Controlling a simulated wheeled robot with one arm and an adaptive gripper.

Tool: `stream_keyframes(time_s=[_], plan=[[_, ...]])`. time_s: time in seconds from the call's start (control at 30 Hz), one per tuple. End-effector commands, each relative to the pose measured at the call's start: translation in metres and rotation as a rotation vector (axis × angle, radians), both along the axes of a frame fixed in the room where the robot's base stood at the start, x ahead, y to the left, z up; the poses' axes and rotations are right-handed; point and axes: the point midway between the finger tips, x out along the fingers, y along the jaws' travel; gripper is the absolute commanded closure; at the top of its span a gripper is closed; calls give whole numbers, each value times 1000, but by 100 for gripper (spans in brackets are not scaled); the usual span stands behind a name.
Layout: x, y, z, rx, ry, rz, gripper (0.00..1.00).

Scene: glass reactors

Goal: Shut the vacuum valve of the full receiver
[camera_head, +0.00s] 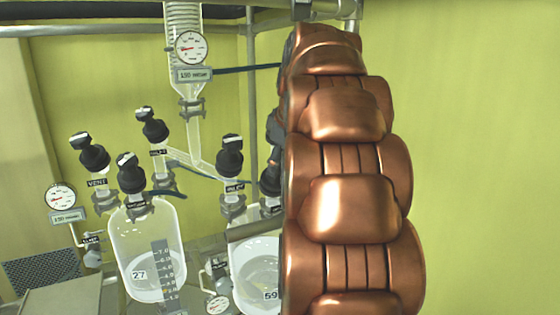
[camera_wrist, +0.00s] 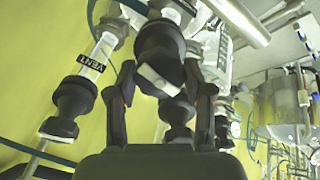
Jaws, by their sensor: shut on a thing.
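In the wrist view my gripper (camera_wrist: 160,78) has its two dark fingers on either side of a black valve knob (camera_wrist: 160,42) with a white bar on its end, and is shut on it. That valve's label is not visible. In the head view my copper arm hides most of the gripper and part of the right receiver (camera_head: 250,248), tagged 59. A black knob (camera_head: 271,180) above it shows partly at the arm's edge. The left receiver (camera_head: 122,240), tagged 27, carries a scale strip and a black-knobbed valve (camera_head: 131,174). Liquid levels are hard to read.
A valve labelled VENT (camera_head: 93,153) stands left of the left receiver; a VENT label (camera_wrist: 83,60) also shows beside my gripper. Other black-knobbed valves (camera_head: 231,155) stand close by. Pressure gauges (camera_head: 190,47) and a glass column (camera_head: 184,15) are behind. The right side shows bare wall.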

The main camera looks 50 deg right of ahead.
Motion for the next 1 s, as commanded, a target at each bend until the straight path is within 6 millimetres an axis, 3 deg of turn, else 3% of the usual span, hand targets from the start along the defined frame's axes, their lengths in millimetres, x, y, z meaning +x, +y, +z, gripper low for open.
stream_keyframes(time_s=[0.2, 0.57, 1.0], plan=[[0, 0, 0, 1, 0, 0, 84], [1, 0, -3, 33, -10, -57, 84], [1, 0, -3, 201, -68, -363, 84]])
